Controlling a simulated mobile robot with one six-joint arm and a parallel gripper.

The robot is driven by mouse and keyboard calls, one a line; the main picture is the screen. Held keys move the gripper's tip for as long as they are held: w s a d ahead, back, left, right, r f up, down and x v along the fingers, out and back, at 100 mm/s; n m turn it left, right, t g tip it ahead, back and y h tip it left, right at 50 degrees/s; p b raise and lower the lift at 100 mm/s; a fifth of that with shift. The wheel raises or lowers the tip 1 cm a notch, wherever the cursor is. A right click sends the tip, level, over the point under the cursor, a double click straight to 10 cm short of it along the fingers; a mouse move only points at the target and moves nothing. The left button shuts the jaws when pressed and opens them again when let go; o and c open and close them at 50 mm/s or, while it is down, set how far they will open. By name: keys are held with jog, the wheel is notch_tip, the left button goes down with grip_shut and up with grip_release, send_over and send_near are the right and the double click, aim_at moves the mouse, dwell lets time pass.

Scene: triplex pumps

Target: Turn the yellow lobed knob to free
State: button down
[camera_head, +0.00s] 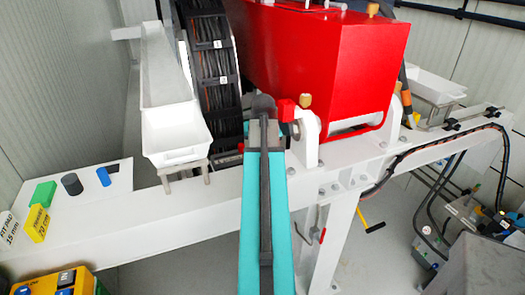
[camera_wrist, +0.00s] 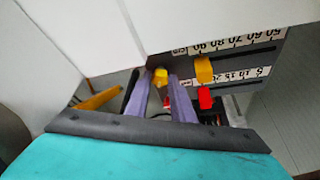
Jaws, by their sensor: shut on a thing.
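In the wrist view the yellow knob (camera_wrist: 160,76) shows between the tips of my gripper's two purple-grey fingers. My gripper (camera_wrist: 158,84) is shut on this knob, with one finger on each side. Only a small part of the knob shows, so its lobes and how far it is turned cannot be told. In the head view my teal arm hides my gripper and the knob.
Right of the fingers are a yellow slider (camera_wrist: 204,68) on a numbered scale (camera_wrist: 228,45) and a red block (camera_wrist: 205,98). A white surface overhangs the fingertips. A red pump housing (camera_head: 330,60) and white tray (camera_head: 172,135) flank my arm.

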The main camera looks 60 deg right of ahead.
jog(key=shift+w+d+r, duration=0.15)
dwell(0.3)
jog(key=c, duration=1.5)
grip_release()
jog(key=shift+c, duration=0.2)
